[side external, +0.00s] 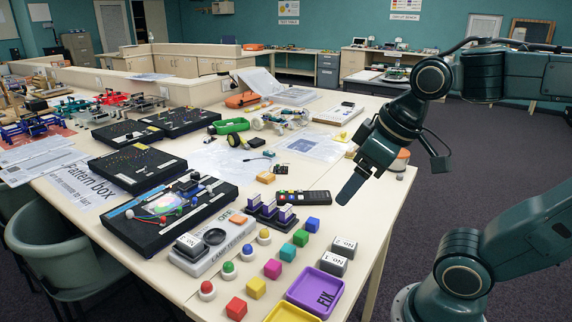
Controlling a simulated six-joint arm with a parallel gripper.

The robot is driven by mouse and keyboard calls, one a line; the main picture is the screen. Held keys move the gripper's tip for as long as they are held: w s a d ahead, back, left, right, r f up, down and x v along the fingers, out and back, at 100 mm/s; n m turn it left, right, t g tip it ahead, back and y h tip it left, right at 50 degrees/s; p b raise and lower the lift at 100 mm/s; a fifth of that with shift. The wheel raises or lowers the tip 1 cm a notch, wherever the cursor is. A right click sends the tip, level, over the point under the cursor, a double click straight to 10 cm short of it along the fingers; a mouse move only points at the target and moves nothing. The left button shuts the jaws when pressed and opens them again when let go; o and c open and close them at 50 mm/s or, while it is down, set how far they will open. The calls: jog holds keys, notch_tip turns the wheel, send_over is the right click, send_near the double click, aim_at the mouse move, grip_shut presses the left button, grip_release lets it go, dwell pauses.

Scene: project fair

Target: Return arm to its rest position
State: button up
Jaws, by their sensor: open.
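My gripper (352,186) hangs over the right edge of the white table (225,170), pointing down and left. It is open, with nothing seen between its fingers; one dark finger shows clearly and the other is mostly hidden. It appears apart from the objects on the table. The arm reaches in from the right.
Below the gripper, near the table's front, are a purple tray (314,292) marked FIX, a yellow tray (292,312), several coloured cubes and two labelled grey blocks (334,262). A lamp tester (214,246) and black panel (168,212) stand left. Floor (480,165) is clear at right.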

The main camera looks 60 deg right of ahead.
jog(key=shift+s+a+f, duration=0.2)
jog(key=shift+s+f, duration=0.05)
jog(key=shift+s, duration=0.25)
jog(key=shift+s+a+f, duration=0.15)
jog(key=shift+s+f, duration=0.05)
jog(key=shift+s, duration=0.25)
